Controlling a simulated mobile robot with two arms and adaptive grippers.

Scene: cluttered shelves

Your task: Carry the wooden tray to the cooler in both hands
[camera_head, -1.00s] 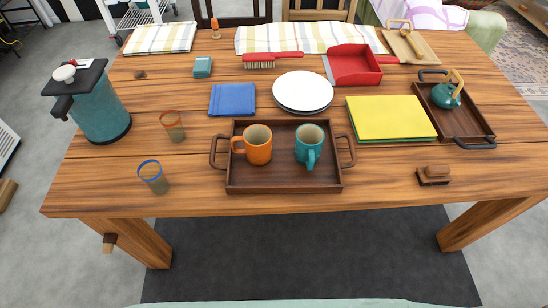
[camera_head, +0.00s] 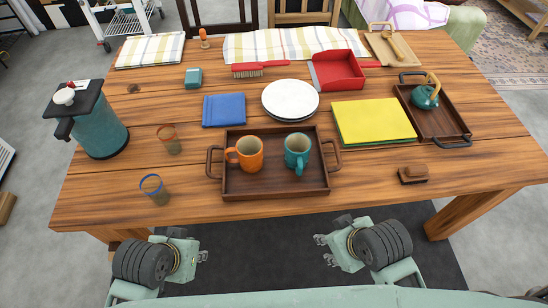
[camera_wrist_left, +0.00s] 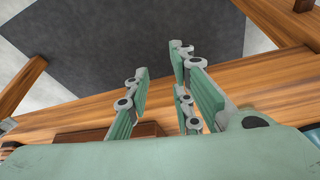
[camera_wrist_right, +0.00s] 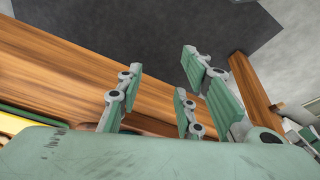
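The wooden tray (camera_head: 275,189) lies flat near the front edge of the table, with a dark loop handle at each short side. An orange mug (camera_head: 246,154) and a teal mug (camera_head: 297,152) stand upright in it. My left gripper (camera_head: 203,256) is in front of the table edge, below the tray's left side, apart from it. My right gripper (camera_head: 321,248) is likewise in front of the edge, towards the tray's right side. Both wrist views show spread fingers with nothing between them, the left (camera_wrist_left: 160,85) and the right (camera_wrist_right: 160,95). No cooler is recognisable.
A blue-rimmed glass (camera_head: 154,190) and a second glass (camera_head: 169,140) stand left of the tray. White plates (camera_head: 290,98) are behind it. Yellow and green folders (camera_head: 374,121), a brush (camera_head: 413,175) and a second tray (camera_head: 443,125) with a teapot are to the right.

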